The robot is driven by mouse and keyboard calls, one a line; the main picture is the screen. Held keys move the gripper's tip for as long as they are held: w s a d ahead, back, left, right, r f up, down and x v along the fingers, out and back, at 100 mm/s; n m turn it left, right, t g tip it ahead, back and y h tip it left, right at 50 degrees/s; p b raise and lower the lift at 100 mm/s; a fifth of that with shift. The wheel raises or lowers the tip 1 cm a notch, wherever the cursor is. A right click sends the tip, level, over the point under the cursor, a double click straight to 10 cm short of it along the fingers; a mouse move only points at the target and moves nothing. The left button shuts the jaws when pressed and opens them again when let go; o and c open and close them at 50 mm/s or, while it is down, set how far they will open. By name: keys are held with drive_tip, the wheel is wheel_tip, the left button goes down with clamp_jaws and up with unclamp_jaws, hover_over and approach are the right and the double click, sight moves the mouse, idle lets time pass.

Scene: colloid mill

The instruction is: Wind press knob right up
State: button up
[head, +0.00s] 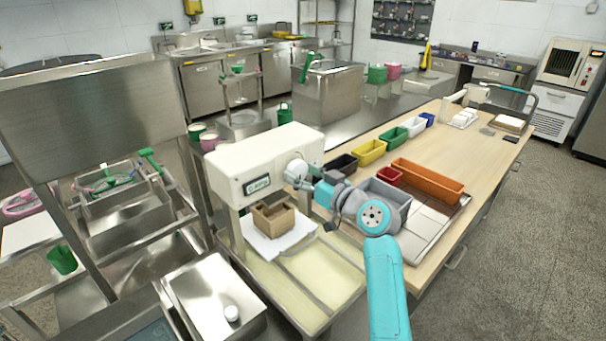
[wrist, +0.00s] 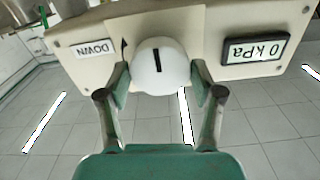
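The press knob (wrist: 160,68) is white and round with a black pointer line, which stands upright in the wrist view. It sits on the cream panel of the press (head: 262,163). A sign reading DOWN (wrist: 93,49) and a curved arrow are left of it in the wrist view, both upside down. A display (wrist: 254,49) on the other side reads 0 kPa. My gripper (wrist: 161,80) has one finger on each side of the knob, very close to its rim. I cannot tell whether the fingers touch it. In the head view my arm partly hides the knob area.
A brown box (head: 272,219) stands under the press head. Several coloured bins, among them an orange one (head: 428,181), stand on the wooden table (head: 478,152) to the right. The floor at right is clear.

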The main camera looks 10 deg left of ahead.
drive_tip(key=shift+o, duration=1.2)
drive_tip(key=shift+d, duration=0.1)
drive_tip(key=v, duration=1.2)
